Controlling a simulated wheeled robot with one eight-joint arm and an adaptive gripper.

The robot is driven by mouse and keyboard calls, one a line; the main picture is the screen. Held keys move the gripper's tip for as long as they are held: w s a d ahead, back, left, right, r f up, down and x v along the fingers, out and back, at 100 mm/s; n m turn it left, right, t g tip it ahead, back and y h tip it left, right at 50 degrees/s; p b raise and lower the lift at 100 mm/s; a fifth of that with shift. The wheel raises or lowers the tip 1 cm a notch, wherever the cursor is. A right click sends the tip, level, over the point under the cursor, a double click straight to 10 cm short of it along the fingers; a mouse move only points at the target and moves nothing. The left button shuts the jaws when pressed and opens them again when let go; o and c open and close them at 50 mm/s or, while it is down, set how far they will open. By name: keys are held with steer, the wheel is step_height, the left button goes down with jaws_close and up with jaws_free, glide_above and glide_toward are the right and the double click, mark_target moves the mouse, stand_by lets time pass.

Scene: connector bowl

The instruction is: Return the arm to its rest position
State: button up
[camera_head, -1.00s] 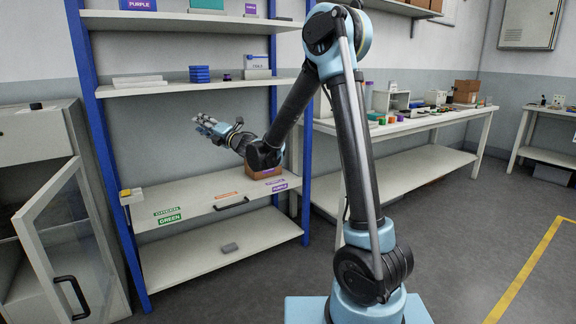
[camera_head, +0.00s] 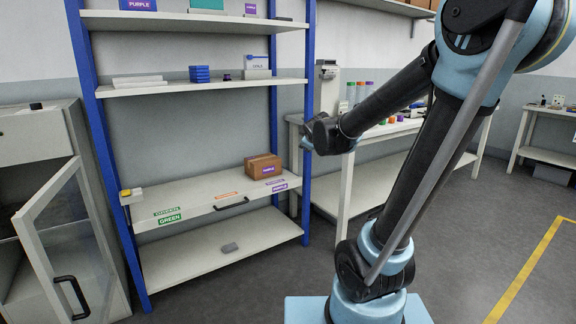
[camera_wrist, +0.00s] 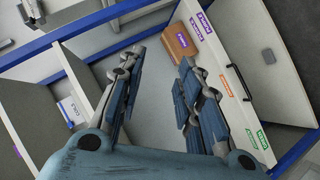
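My gripper (camera_wrist: 155,95) shows in the wrist view with its two blue-padded fingers spread wide apart and nothing between them. A brown box with a purple label (camera_head: 263,166) sits on the shelf board at the right end. It also shows in the wrist view (camera_wrist: 179,41), beyond the fingertips and apart from them.
A blue-posted shelf rack (camera_head: 110,176) stands at left, beside a cabinet with an open glass door (camera_head: 70,245). A workbench (camera_head: 372,150) with bottles and small parts stands behind my arm. A small grey block (camera_head: 230,247) lies on the lowest shelf. Floor at right is clear.

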steer(key=s+d+f+m+g+h, duration=0.1)
steer(key=s+d+f+m+g, duration=0.2)
steer(key=s+d+f, duration=0.3)
steer(key=s+d+f+m+g+h, duration=0.1)
steer(key=s+d+f+m+g, duration=0.2)
steer(key=s, duration=0.6)
steer(key=s+d+f+m+g, duration=0.1)
steer(key=s+f+m+g, duration=0.1)
steer(key=s, duration=0.7)
steer(key=s+d+f+m+g+y, duration=0.1)
steer(key=s+f+m+g, duration=0.1)
steer(key=s+f+m, duration=0.2)
steer(key=s+f, duration=0.3)
steer(key=s, duration=0.3)
steer(key=shift+s+f+g, duration=0.25)
steer(key=shift+f+g, duration=0.05)
steer(key=shift+g, duration=0.1)
steer(key=shift+d, duration=0.1)
